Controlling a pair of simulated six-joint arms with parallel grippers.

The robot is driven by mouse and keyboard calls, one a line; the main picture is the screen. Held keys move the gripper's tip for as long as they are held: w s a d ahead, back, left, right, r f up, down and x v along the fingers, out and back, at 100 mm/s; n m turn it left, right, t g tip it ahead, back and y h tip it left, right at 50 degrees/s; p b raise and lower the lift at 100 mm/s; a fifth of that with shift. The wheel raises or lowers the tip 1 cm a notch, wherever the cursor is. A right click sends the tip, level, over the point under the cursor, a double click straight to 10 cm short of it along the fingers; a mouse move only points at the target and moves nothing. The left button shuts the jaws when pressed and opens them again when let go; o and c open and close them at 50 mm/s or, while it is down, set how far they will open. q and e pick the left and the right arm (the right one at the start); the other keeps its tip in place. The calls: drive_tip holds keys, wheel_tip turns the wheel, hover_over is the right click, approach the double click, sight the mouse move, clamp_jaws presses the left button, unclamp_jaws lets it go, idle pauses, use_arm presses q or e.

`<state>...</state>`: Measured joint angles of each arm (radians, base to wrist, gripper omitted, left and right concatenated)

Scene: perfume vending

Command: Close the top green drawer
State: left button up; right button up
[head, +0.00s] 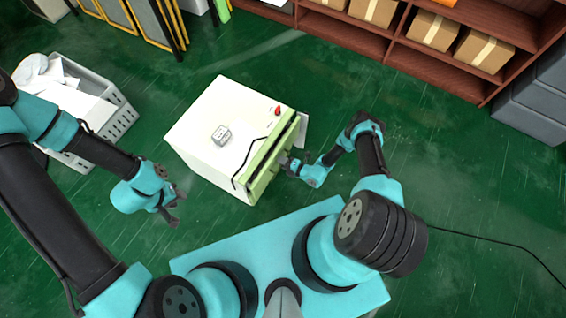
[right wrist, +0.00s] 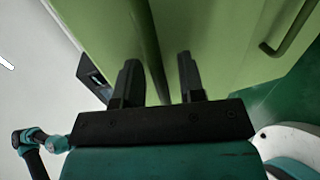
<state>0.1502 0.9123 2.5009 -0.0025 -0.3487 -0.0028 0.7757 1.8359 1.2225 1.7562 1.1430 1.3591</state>
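The white cabinet (head: 225,138) stands on the floor in front of me, with its green drawer front (head: 262,178) facing right and toward me. A dark gap shows along the top green drawer's edge, but how far it stands out is hard to tell. My right gripper (head: 287,162) is close to the green front. My left gripper (head: 177,207) is open and empty, left of the cabinet's near corner.
A white basket (head: 118,118) stands at left. Brown shelves (head: 345,39) with boxes are at the back. Green floor (head: 450,190) at right is mostly clear except for a black cable.

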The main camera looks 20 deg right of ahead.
clamp_jaws()
idle(0.3)
